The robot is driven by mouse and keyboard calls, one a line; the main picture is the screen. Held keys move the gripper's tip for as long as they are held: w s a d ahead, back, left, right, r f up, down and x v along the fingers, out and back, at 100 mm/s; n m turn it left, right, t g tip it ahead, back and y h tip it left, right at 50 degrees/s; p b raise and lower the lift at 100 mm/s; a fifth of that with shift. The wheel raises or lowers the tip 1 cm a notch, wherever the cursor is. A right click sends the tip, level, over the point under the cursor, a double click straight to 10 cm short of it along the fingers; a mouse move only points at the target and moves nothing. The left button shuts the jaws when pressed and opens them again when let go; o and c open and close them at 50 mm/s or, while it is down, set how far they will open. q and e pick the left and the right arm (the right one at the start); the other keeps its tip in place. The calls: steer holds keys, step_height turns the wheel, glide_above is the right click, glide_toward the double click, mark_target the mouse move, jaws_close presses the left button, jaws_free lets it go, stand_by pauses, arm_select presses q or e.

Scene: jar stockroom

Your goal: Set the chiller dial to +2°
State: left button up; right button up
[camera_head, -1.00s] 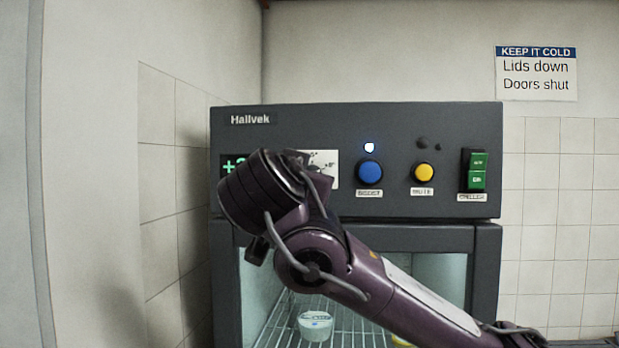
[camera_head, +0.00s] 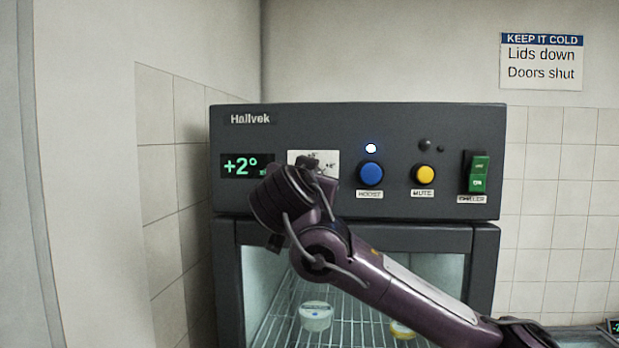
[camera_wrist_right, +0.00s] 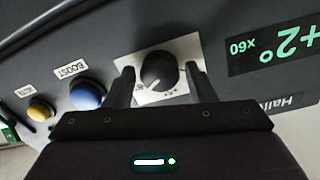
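The chiller dial (camera_wrist_right: 158,70) is a round black knob with a pale pointer line on a white scale plate. In the head view my right wrist hides most of it, and the top of the scale plate (camera_head: 312,157) shows. The green display (camera_head: 241,166) left of it reads +2°; the wrist view also shows +2° on it (camera_wrist_right: 285,46). My right gripper (camera_wrist_right: 161,82) is open, with one finger on each side of the dial. Gaps show between the fingers and the knob. My left gripper is in neither view.
Right of the dial on the dark chiller panel are a blue BOOST button (camera_head: 370,173), a yellow MUTE button (camera_head: 424,174) and a green rocker switch (camera_head: 478,173). Below is the chiller's glass front, with a tub (camera_head: 315,315) on a wire shelf.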

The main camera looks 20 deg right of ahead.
steer(key=c, duration=0.7)
steer(key=shift+s+n+t+y+b, duration=0.2)
steer(key=shift+n+b, duration=2.2)
steer(key=shift+n, duration=3.75)
steer(key=shift+w+n+t+y+b, duration=0.2)
steer(key=shift+n+b, duration=2.2)
steer(key=shift+n, duration=3.75)
steer(key=shift+c, duration=0.2)
steer(key=o, duration=1)
steer(key=shift+s, duration=0.1)
